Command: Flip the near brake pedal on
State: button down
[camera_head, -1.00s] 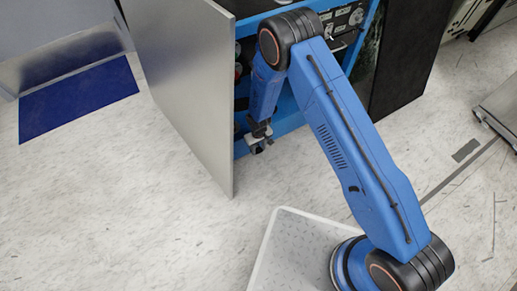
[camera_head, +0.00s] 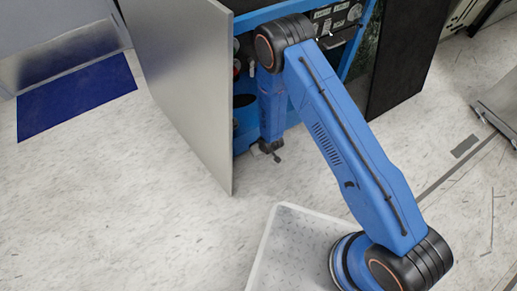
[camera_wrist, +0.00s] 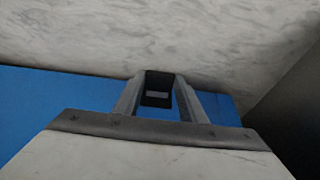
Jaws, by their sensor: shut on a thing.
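My gripper (camera_head: 267,149) is low down at the bottom of the open blue cabinet, just right of the grey door's lower part. In the wrist view its two grey fingers (camera_wrist: 157,80) stand on either side of a small dark piece with a lighter middle, which looks like the near brake pedal (camera_wrist: 157,98). The gripper is shut on it. In the head view my arm and wrist hide most of the pedal, and its tilt cannot be told.
The blue cabinet (camera_head: 245,119) stands behind my wrist. Its open grey door (camera_head: 185,90) rises close on the left. A dark panel (camera_head: 405,60) stands to the right. The pale floor (camera_head: 110,200) is clear at the front left, with a blue mat (camera_head: 75,98) farther back.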

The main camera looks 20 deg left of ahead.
jog(key=shift+f+y, duration=0.25)
jog(key=shift+y, duration=0.05)
jog(key=c, duration=1.1)
grip_release()
jog(key=v, duration=1.7)
jog(key=shift+s+r, duration=0.1)
jog(key=shift+s, duration=0.35)
jog(key=shift+t, duration=0.3)
